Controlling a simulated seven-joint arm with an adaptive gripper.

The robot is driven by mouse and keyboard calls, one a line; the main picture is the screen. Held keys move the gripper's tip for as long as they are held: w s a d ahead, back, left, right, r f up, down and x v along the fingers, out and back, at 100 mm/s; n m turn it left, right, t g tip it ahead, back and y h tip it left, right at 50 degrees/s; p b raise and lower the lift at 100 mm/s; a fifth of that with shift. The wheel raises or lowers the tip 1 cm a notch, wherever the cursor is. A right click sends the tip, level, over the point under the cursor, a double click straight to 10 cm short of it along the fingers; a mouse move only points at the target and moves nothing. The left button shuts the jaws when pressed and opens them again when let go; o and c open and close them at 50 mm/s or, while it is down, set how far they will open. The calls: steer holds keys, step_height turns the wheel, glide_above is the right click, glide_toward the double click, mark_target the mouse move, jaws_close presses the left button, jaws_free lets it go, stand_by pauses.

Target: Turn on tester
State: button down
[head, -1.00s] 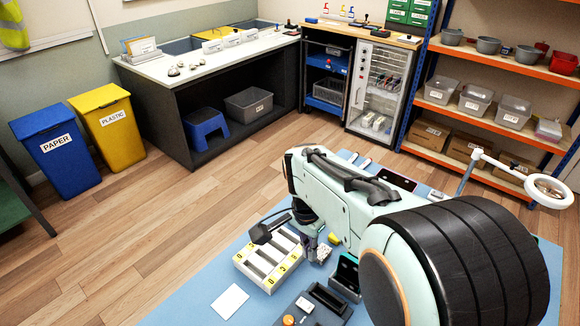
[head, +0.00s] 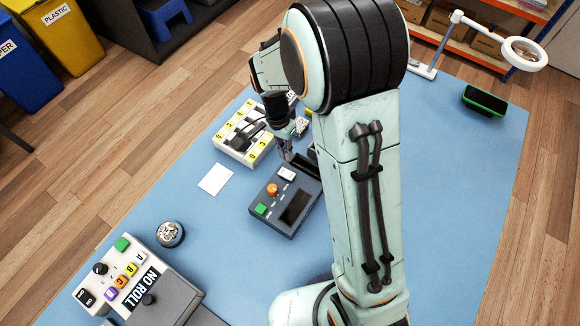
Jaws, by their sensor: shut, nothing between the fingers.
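The tester appears to be the dark grey box (head: 264,224) on the blue mat, in the middle of the head view. Its top carries an orange knob (head: 272,189), a green button (head: 261,209), a white switch-like part (head: 287,174) and a dark screen (head: 296,207). My gripper (head: 287,156) is shut and empty, pointing down by the tester's far edge, close to the white part. I cannot tell whether it touches the tester. My arm hides part of the area to the right of the tester.
A white tray with yellow labels (head: 243,135) stands behind the gripper. A white card (head: 215,179) and a silver bell (head: 170,233) lie left. A "NO ROLL" machine (head: 137,283) is front left. A green-edged device (head: 485,100) and a ring lamp (head: 525,53) are right.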

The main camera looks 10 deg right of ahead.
mark_target(286, 173)
steer(key=f, duration=0.7)
steer(key=shift+s+d, duration=0.35)
steer(key=shift+s+d+f, duration=0.1)
steer(key=shift+f, duration=0.2)
steer(key=shift+w+a+r, duration=0.2)
steer(key=shift+w+a, duration=0.4)
step_height(286, 173, up, 14)
steer(key=s+d, duration=0.1)
steer(key=shift+s+d, duration=0.2)
